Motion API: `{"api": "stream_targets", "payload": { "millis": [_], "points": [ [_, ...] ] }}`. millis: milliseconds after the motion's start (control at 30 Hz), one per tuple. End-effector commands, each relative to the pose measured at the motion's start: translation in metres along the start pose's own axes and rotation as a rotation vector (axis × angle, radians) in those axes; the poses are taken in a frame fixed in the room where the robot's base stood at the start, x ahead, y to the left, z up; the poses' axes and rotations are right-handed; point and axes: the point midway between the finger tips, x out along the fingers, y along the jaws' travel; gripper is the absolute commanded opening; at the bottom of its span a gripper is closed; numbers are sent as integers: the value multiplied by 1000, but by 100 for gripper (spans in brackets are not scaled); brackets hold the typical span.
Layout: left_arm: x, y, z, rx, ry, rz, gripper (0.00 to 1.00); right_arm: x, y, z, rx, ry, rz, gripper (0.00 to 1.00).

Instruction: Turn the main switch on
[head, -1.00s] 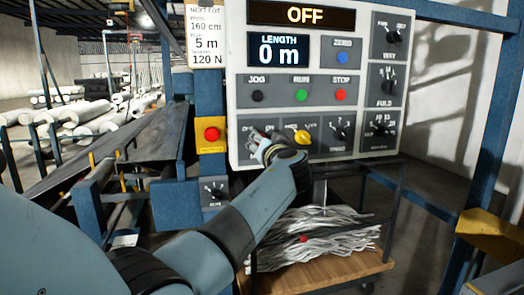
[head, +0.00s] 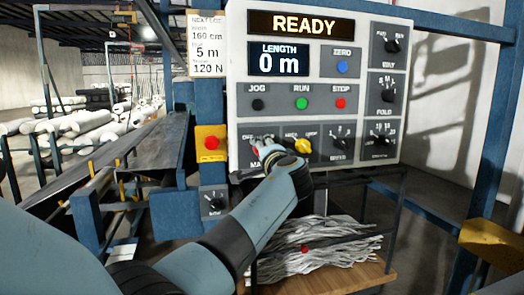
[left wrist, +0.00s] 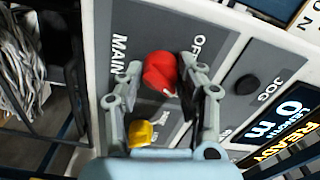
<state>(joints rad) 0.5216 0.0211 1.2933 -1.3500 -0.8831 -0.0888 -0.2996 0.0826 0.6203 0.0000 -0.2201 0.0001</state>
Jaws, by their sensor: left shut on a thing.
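The main switch has a red knob (left wrist: 160,72) on a grey plate marked MAIN and OFF in the left wrist view. My left gripper (left wrist: 161,68) is shut on this knob, one finger on each side. In the head view my left gripper (head: 266,146) reaches the lower left of the control panel (head: 314,120) and mostly hides the knob. The top display (head: 302,24) reads READY. My right gripper is in neither view.
A yellow selector knob (head: 303,145) sits just right of my left gripper. JOG, RUN and STOP buttons are above. A red button on a yellow box (head: 211,143) is to the left. A cart with grey strips (head: 320,245) stands below the panel.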

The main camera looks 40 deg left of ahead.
Motion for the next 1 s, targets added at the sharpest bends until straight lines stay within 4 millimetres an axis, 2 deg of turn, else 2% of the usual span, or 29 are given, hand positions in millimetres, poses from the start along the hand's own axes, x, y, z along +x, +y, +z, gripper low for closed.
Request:
{"api": "stream_targets", "payload": {
  "millis": [400, 1000],
  "points": [
    [0, 0, -1, 205, 2, 2, 4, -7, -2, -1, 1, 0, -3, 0],
    [0, 1, 0, 239, 2, 2, 4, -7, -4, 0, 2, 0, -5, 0]
  ]
}}
